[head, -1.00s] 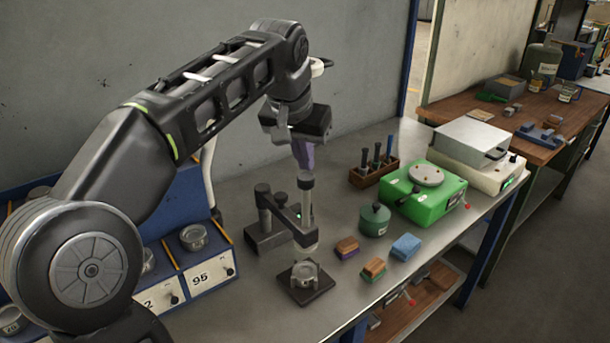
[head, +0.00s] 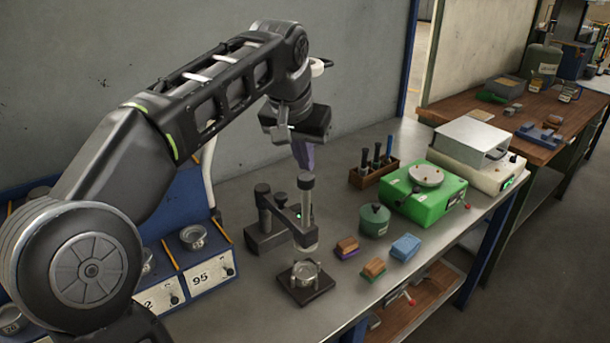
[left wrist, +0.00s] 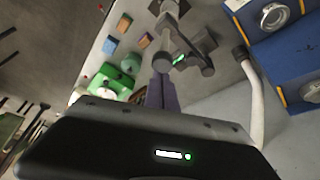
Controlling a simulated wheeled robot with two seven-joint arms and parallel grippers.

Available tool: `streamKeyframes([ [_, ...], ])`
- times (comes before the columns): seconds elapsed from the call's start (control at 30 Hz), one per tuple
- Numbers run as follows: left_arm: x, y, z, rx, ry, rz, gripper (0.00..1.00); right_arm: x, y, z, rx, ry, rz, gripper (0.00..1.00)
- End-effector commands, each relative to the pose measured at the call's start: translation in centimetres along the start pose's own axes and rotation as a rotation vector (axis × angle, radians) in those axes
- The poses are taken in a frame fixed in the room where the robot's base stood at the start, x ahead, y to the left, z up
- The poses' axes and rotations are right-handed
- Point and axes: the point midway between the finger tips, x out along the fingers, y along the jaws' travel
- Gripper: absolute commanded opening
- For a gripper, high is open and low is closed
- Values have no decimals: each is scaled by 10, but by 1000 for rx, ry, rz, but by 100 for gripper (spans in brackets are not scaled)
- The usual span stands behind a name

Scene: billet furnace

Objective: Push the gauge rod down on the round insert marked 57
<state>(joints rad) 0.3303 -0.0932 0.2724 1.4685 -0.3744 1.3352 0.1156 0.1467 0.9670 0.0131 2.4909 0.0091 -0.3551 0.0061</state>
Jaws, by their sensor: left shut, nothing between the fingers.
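The gauge stand (head: 267,236) is dark, with two posts and an arm, on the metal bench. In the left wrist view the fingers (left wrist: 161,84) overlap the rod's top (left wrist: 162,62); contact is unclear. My right gripper is out of view.
Blue boxes (head: 203,268) with round inserts, one marked 95, stand at left. A green pot (head: 374,220), small blocks (head: 373,268), a wooden tool rack (head: 374,174) and a green device (head: 424,195) lie to the right. The bench front is partly clear.

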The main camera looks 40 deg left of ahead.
Motion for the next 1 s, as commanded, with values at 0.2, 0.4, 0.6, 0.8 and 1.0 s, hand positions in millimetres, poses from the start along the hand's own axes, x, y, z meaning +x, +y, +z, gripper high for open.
streamKeyframes([
  [0.2, 0, 0, 0, 0, 0, 0, 0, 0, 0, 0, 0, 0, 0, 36],
  [0.4, 5, 0, 2, 0, 0, 0, 0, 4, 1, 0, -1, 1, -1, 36],
  [0.6, 15, 0, 6, 0, 0, 0, 0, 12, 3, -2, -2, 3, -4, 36],
  [0.8, 24, 0, 10, 0, 1, 0, 0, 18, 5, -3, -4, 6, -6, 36],
  [1.0, 33, 0, 14, 0, 0, 0, 0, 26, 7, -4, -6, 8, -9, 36],
])
